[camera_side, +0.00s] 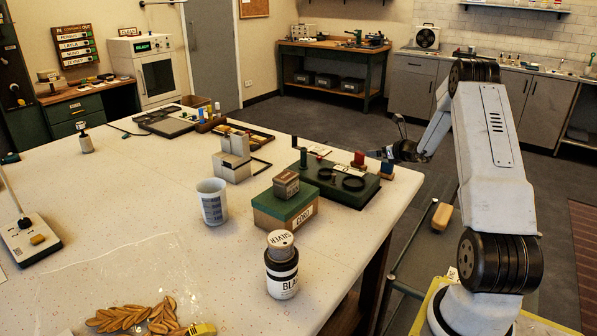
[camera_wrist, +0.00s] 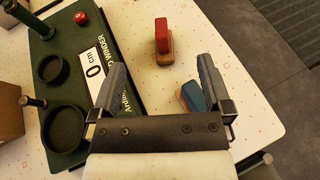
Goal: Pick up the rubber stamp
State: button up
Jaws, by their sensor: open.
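Two small blocks on wooden bases look like stamps; I cannot tell which one the task means. The red one (camera_wrist: 163,40) stands just beyond the fingertips, about midway between them in the wrist view. The blue one (camera_wrist: 191,94) is beside the inner side of the right finger, which partly hides it. In the side view the red one (camera_side: 359,158) and the blue one (camera_side: 387,168) are at the table's right edge. My gripper (camera_wrist: 160,62) is open, with nothing visibly held. It also shows in the side view (camera_side: 405,151), close to the blue one.
A green winder (camera_wrist: 76,60) with black rings and posts lies left of the fingers. The table's edge is close on the right.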

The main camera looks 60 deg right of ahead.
notch_tip(320, 180, up, 11)
jog(key=s+a+f+n+g+y, duration=0.25)
jog(key=a+f+n+g, duration=0.3)
jog(key=n, duration=0.85)
jog(key=s+a+f+n+g+y, duration=0.25)
jog(key=a+f+n+g, duration=0.3)
jog(key=n, duration=0.75)
jog(key=s+d+r+n+g+h, duration=0.2)
jog(key=d+n+h, duration=0.15)
jog(key=n, duration=0.65)
jog(key=s+d+r+n+g+h, duration=0.1)
jog(key=d+r+n+g+h, duration=0.3)
jog(key=n, duration=0.6)
jog(key=w+r+n+t+h, duration=0.5)
jog(key=w+n+h, duration=0.1)
jog(key=n, duration=0.6)
send_near(384, 162)
jog(key=d, duration=0.2)
jog(key=s+d, duration=0.1)
jog(key=shift+d+f, duration=0.1)
jog(key=shift+f, duration=0.3)
jog(key=shift+x, duration=1.3)
